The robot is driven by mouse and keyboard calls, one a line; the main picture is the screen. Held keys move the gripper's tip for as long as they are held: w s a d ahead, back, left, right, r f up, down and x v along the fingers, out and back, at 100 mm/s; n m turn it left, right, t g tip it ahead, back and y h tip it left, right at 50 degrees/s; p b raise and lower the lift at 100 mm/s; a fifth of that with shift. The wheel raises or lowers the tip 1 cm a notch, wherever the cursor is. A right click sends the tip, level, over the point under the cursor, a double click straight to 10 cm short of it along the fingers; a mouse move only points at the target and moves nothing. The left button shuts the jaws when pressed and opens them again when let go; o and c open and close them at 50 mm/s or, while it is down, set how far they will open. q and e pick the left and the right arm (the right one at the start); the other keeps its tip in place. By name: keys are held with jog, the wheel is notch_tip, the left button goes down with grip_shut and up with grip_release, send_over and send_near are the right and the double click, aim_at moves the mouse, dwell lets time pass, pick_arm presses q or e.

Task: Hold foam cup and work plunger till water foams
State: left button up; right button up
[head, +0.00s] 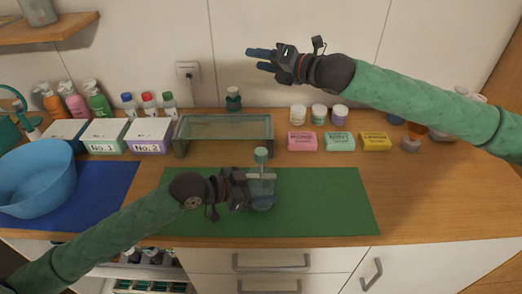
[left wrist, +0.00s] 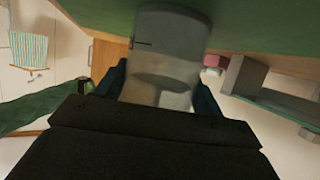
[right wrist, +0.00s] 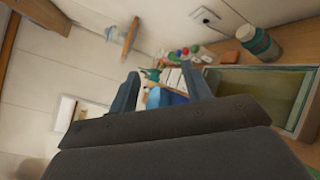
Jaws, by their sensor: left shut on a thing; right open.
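The foam cup (head: 263,192) is a clear cup with bluish liquid low inside, upright on the green mat (head: 330,205). The plunger (head: 262,156) stands up out of its top, with a pale teal knob. My left gripper (head: 250,189) is shut on the cup from its left side. In the left wrist view the cup (left wrist: 165,60) fills the space between the fingers. My right gripper (head: 258,60) is open and empty, raised near the wall, well above the counter and up from the plunger. Its fingers (right wrist: 165,95) show nothing between them in the right wrist view.
A glass-topped stand (head: 225,127) is behind the cup, with a dark teal jar (head: 234,98) behind it. Several soap boxes (head: 340,141) and small jars (head: 319,114) stand to the right. A blue basin (head: 38,178) is at left. The mat's right part is clear.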

jog(key=s+d+f+n+g+y, duration=0.3)
jog(key=s+d+n+g+y, duration=0.15)
jog(key=n, duration=0.35)
jog(key=n+g+h, duration=0.1)
jog(key=n+g, duration=0.7)
jog(key=n, duration=0.3)
send_near(261, 151)
jog(key=a, duration=0.3)
jog(key=s+a, duration=0.1)
jog(key=a, duration=0.5)
jog(key=shift+s+a+f, duration=0.1)
jog(key=shift+s+a, duration=0.25)
jog(key=shift+a, duration=0.05)
grip_shut()
